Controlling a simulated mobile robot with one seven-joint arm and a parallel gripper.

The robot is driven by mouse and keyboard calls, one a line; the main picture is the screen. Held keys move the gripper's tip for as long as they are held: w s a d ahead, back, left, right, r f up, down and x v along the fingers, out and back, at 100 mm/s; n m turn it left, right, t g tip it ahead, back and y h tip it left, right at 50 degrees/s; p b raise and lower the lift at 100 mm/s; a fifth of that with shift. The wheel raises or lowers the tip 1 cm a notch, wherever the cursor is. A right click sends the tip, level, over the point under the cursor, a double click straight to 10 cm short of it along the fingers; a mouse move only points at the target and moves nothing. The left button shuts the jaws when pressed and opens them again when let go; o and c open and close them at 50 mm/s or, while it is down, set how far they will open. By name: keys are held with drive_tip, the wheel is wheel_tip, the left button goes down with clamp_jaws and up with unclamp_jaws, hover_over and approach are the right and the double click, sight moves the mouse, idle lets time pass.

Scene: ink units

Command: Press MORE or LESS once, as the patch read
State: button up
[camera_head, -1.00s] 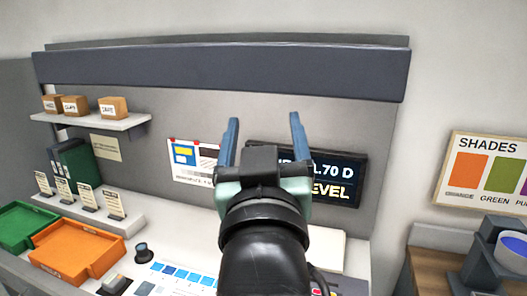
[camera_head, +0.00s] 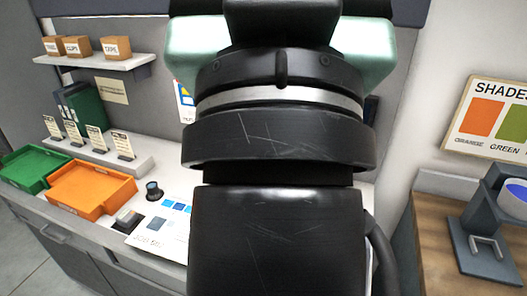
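My gripper (camera_head: 280,40) shows only as its mint-green and black body at the top. Its fingers are out of the frame, so I cannot tell whether it is open or shut. My arm fills the middle of the view and hides most of the desk's right part and the wall screen. The MORE and LESS buttons are not visible. A printed sheet with blue patches (camera_head: 160,236) lies on the desk left of my arm, its right part hidden. A small dark device (camera_head: 127,219) sits at the sheet's left edge, and a dark round knob-like piece (camera_head: 154,190) stands behind it.
An orange tray (camera_head: 92,192) and a green tray (camera_head: 35,168) sit on the left of the desk. Several small label cards (camera_head: 97,143) stand behind them, under a shelf (camera_head: 100,62) with boxes. A wooden counter (camera_head: 430,245) and a SHADES board (camera_head: 495,120) are at right.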

clamp_jaws()
idle(1.4)
